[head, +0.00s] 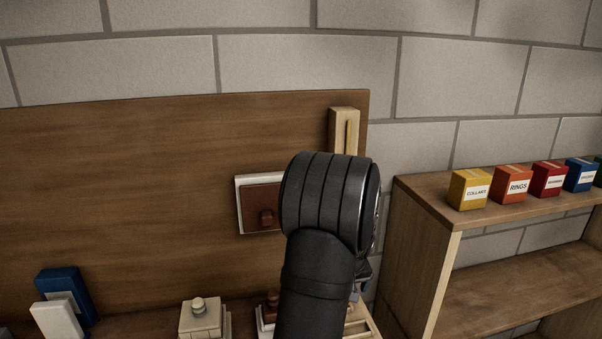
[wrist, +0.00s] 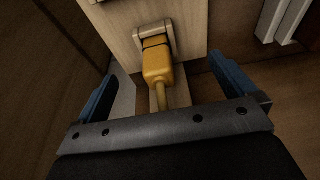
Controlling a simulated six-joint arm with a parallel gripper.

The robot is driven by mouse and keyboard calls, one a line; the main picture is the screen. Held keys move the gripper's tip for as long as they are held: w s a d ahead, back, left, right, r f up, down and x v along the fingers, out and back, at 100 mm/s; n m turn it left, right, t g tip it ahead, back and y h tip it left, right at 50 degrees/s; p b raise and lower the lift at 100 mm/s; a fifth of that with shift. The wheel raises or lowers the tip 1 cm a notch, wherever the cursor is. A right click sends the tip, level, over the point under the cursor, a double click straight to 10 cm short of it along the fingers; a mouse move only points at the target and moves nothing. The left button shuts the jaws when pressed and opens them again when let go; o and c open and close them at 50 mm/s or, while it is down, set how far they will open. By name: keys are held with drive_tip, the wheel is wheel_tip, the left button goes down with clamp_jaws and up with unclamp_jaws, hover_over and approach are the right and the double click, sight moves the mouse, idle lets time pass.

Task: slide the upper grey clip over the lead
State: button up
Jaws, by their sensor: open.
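In the wrist view, an orange-yellow lead (wrist: 158,65) with a thick plug-like end and a thinner cable lies against a pale wooden block (wrist: 190,18). A grey clip (wrist: 169,32) sits at the lead's far end, like a small bracket; whether it fully spans the lead cannot be told. My gripper (wrist: 168,78) is open, its two blue fingers apart on either side of the lead, touching neither lead nor clip as far as I can see. In the head view my arm hides the gripper and this spot.
In the head view, a brown wooden panel (head: 120,180) carries a pale post (head: 336,122) with a yellow strip and a white-framed brown plate (head: 260,208). A shelf (head: 420,200) with several labelled boxes stands right. A blue block (head: 62,285) and knobbed box (head: 200,320) sit low left.

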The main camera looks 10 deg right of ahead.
drive_tip(key=c, duration=0.4)
drive_tip(key=shift+s+r, duration=0.25)
drive_tip(key=shift+r, duration=0.1)
drive_tip(key=shift+c, duration=1.4)
drive_tip(key=s+r, duration=0.1)
drive_tip(key=r, duration=0.1)
drive_tip(key=s+a+r+t+y, duration=0.1)
drive_tip(key=r, duration=0.1)
drive_tip(key=s+r+t+y, duration=0.1)
drive_tip(key=r, duration=0.1)
drive_tip(key=shift+s+a+r, duration=0.15)
drive_tip(key=shift+s+a, duration=0.05)
drive_tip(key=shift+s, duration=0.2)
drive_tip(key=c, duration=0.4)
drive_tip(key=s+a+r+t+h, duration=0.1)
drive_tip(key=s+r+t, duration=0.3)
drive_tip(key=r, duration=0.5)
drive_tip(key=s+r+t, duration=0.3)
drive_tip(key=r+t, duration=0.2)
drive_tip(key=r, duration=0.3)
drive_tip(key=s+a+r+t+h, duration=0.1)
drive_tip(key=s+r+t, duration=0.3)
drive_tip(key=r, duration=0.5)
drive_tip(key=shift+c, duration=0.2)
drive_tip(key=w, duration=1.7)
drive_tip(key=shift+w+f, duration=0.2)
drive_tip(key=shift+w, duration=0.05)
